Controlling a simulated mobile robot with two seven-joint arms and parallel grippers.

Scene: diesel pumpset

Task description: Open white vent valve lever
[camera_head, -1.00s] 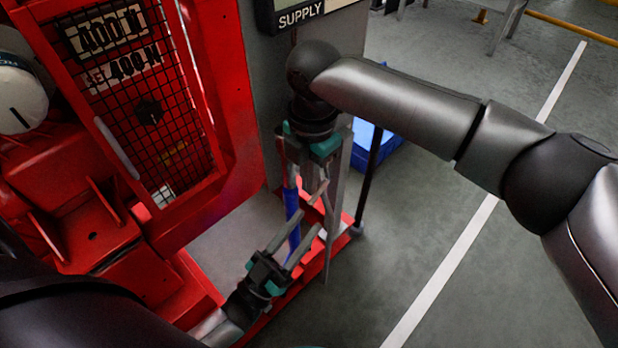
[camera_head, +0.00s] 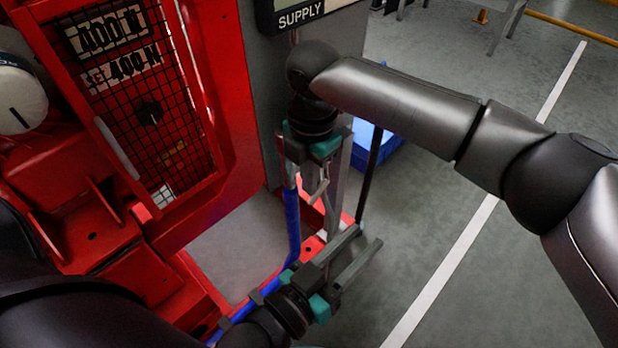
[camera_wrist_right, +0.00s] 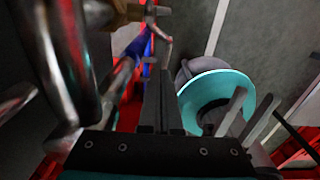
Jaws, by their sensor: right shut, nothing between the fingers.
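A thin pale bent piece (camera_head: 319,189), which may be the white vent valve lever, shows just below my right gripper in the head view. A pale bent rod (camera_wrist_right: 164,38) also shows beyond the fingertips in the right wrist view; I cannot tell if it is the same piece. My right gripper (camera_head: 312,180) points down beside the grey panel, its fingers shut and empty. Its fingers stand together in the right wrist view (camera_wrist_right: 162,90). My left gripper (camera_head: 368,236) is open and empty, lower and to the right, near the red base's corner. Contact with the lever cannot be told.
A blue pipe (camera_head: 292,225) runs down beside the grippers to the red base frame (camera_head: 312,246). A red guard with black mesh (camera_head: 150,110) stands at left. A dark post (camera_head: 371,170) and a blue box (camera_head: 378,150) stand behind.

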